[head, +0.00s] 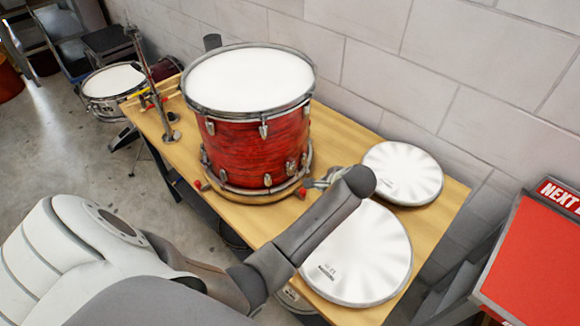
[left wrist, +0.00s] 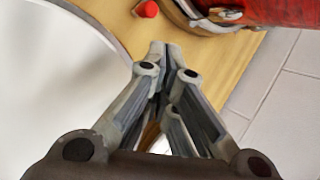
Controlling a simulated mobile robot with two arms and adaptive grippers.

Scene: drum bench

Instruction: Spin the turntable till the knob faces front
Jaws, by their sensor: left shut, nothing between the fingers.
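The wooden turntable (head: 250,197) is a low round disc on the bench, mostly hidden under a red drum (head: 258,148) with a white head and metal lugs. Small red knobs show at its edge: one at the right (head: 302,193), close to my gripper, and one at the front left (head: 197,185). I cannot tell which is the task's knob. My left gripper (head: 314,183) is shut and empty beside the turntable's right side, partly hidden by my wrist. In the left wrist view its fingertips (left wrist: 165,47) point toward the drum, with a red knob (left wrist: 147,9) ahead, apart from them. My right gripper is out of view.
Two white round drum pads lie on the bench (head: 440,225), a large one (head: 365,258) under my arm and a smaller one (head: 402,173) behind. A metal stand (head: 170,132) is at the left end. A block wall runs behind. A red sign board (head: 535,265) stands right.

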